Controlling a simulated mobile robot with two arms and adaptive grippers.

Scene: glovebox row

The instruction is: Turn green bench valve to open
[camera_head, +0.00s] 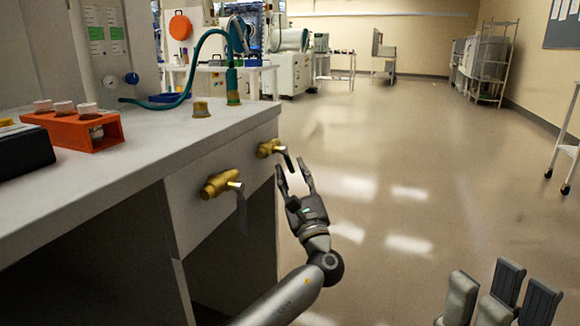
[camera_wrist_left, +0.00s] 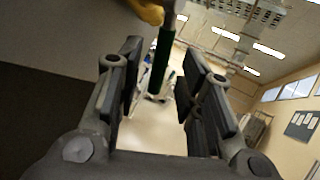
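The green bench valve has a brass body (camera_head: 267,149) on the bench's front face, at the far end. Its dark green lever (camera_head: 288,162) points outward and down. In the left wrist view the green lever (camera_wrist_left: 161,55) hangs below the brass body (camera_wrist_left: 147,11) and appears between my finger pads. My left gripper (camera_head: 293,175) is open, its fingertips just below and beside the lever; I cannot tell whether they touch it. It also shows in the left wrist view (camera_wrist_left: 160,55). My right gripper (camera_head: 499,285) is at the lower right, fingers apart and empty.
A second brass valve (camera_head: 217,185) with a grey lever (camera_head: 240,192) sits nearer on the same face. On the bench (camera_head: 140,160) are an orange rack (camera_head: 90,137), a dark box (camera_head: 22,149) and a teal hose tap (camera_head: 232,85).

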